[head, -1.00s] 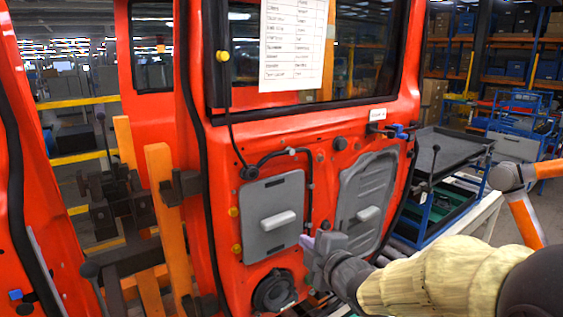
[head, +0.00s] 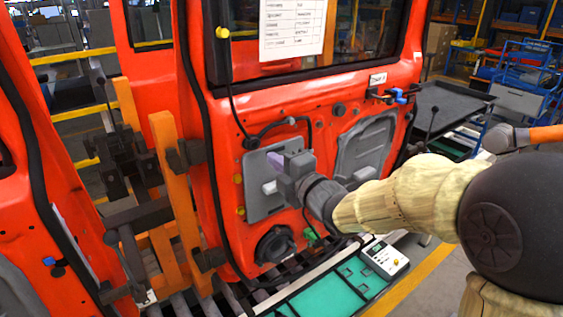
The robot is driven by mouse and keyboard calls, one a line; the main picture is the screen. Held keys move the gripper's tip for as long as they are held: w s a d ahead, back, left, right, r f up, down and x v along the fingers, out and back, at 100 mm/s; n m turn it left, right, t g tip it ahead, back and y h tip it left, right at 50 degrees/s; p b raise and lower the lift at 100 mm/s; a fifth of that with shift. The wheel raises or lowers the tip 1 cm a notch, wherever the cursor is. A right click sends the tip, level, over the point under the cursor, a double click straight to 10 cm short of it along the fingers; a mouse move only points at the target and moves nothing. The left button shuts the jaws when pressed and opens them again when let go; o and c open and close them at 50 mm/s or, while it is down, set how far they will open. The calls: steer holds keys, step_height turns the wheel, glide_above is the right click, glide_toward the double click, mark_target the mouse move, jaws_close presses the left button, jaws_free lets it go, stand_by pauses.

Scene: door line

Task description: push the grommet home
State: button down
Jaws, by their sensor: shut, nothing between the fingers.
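The red door (head: 225,165) hangs in front of me. A black cable runs down from the window and ends at a round black grommet (head: 250,143) on the door's inner face, above the grey panel (head: 262,205). Whether its rim sits flush I cannot tell at this size. My gripper (head: 277,160) is shut and empty, its purplish fingertips in front of the panel's upper part, to the right of and slightly below the grommet. I see no clear contact with the grommet. My gripper hides part of the panel and its handle.
An orange upright fixture (head: 176,195) with dark clamps stands left of the door. A dark round speaker-like part (head: 274,244) sits low on the door. A green-bottomed tray (head: 330,290) lies below right. A dark-topped cart (head: 445,110) stands right.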

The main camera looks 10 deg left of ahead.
mark_target(255, 145)
steer(key=x, duration=0.5)
steer(key=shift+w+a+f+p, duration=0.15)
steer(key=shift+w+a+p, duration=0.1)
steer(key=shift+p, duration=0.1)
steer(key=shift+w+a, duration=0.25)
steer(key=shift+a, duration=0.1)
steer(key=shift+w+a, duration=0.25)
steer(key=shift+a, duration=0.05)
stand_by(1.7)
steer(key=shift+d+b, duration=0.15)
steer(key=shift+b, duration=0.2)
steer(key=shift+s+d+b, duration=0.2)
steer(key=shift+s+b, duration=0.05)
steer(key=shift+b, duration=0.05)
steer(key=b+v, duration=0.3)
steer(key=v, duration=0.3)
steer(key=shift+s+d, duration=0.1)
steer(key=shift+s, duration=0.05)
steer(key=b+v, duration=0.5)
steer(key=v, duration=1.2)
